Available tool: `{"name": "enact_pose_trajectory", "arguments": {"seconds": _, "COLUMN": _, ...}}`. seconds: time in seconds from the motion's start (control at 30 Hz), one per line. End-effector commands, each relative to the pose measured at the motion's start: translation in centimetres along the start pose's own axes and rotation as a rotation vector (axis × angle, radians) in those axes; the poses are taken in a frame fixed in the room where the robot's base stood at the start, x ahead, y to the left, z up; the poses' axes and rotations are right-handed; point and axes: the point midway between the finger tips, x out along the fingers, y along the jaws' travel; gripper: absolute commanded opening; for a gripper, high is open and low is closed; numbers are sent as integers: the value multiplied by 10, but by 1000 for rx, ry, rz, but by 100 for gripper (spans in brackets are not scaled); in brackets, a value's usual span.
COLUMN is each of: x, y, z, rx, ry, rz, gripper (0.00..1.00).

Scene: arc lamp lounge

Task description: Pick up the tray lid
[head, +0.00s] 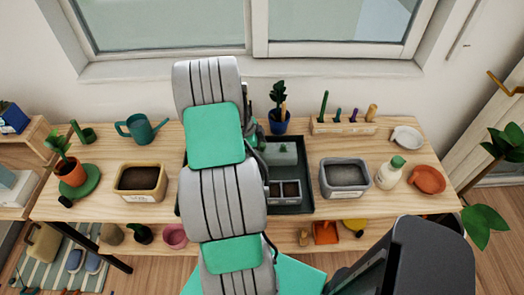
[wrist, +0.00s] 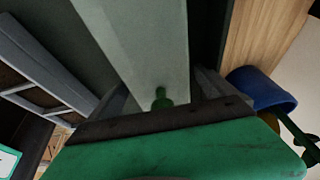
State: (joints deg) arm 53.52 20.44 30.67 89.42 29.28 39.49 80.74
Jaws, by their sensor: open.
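The tray lid (wrist: 140,45) is a pale, see-through panel with a small green knob (wrist: 162,98) in the wrist view. In the head view the lid (head: 284,158) lies in the dark tray (head: 294,208), partly hidden by my arm. My gripper (wrist: 160,88) is open, with one grey finger on each side of the knob in the wrist view. I cannot tell whether the fingers touch it. In the head view my arm covers most of the gripper.
Small seed pots (head: 285,190) sit in the tray's front part. A blue plant pot (head: 279,122) stands close behind the tray and shows beside my gripper in the wrist view (wrist: 262,88). A tan planter (head: 141,196) and a grey planter (head: 345,192) flank the tray.

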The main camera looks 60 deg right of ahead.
Motion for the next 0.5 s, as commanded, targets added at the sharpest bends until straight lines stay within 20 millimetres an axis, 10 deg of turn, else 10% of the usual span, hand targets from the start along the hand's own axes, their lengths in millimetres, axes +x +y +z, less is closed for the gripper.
{"name": "enact_pose_trajectory", "arguments": {"seconds": 0.5, "x": 0, "y": 0, "z": 0, "rx": -2, "ry": 0, "rz": 0, "gripper": 62}}
